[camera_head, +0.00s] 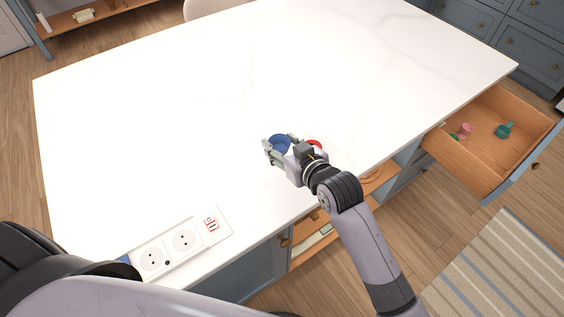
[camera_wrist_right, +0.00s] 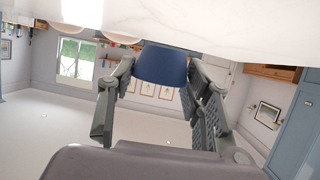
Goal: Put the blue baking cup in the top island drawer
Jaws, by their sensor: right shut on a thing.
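The blue baking cup (camera_head: 279,143) is at the white island top, near its front edge, between the fingers of my right gripper (camera_head: 278,149). In the right wrist view the cup (camera_wrist_right: 161,66) sits between the two fingers, and the gripper (camera_wrist_right: 158,92) is shut on it. I cannot tell whether the cup's base touches the top. The top island drawer (camera_head: 477,168) is pulled out at the right, away from the gripper. My left arm comes in at the lower left; its gripper is out of view.
The drawer holds a teal cup (camera_head: 504,130), a pink item (camera_head: 465,129) and a small green item. A red thing (camera_head: 315,143) is partly hidden behind my right wrist. A socket panel (camera_head: 168,249) is at the island's front left. Most of the white top (camera_head: 200,100) is clear.

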